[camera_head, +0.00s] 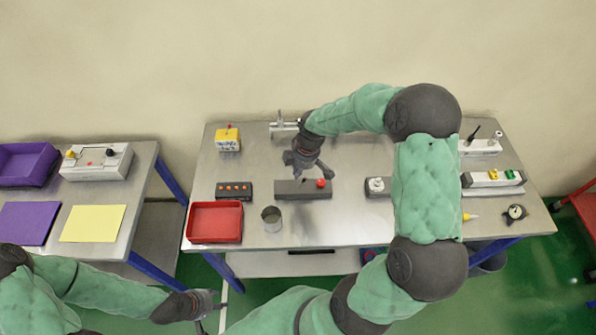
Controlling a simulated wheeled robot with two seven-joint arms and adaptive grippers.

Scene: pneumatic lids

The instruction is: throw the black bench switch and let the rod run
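A long dark box (289,190) with a red knob (321,183) on its right end lies mid-table. I take it for the black bench switch, but its lever is too small to make out. My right gripper (313,172) is over this box, its fingers spread apart with nothing seen between them; I cannot tell whether it touches. A silvery fitting with a rod (283,126) stands behind, partly hidden by my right arm. My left gripper (211,305) is low in front of the table, away from the box; its fingers are unclear.
On the metal table (345,228) are a red tray (215,222), a metal cup (271,218), a dark box with orange buttons (234,190) and a yellow block (228,139). White units (493,178) stand at right. My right arm hides part of the tabletop.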

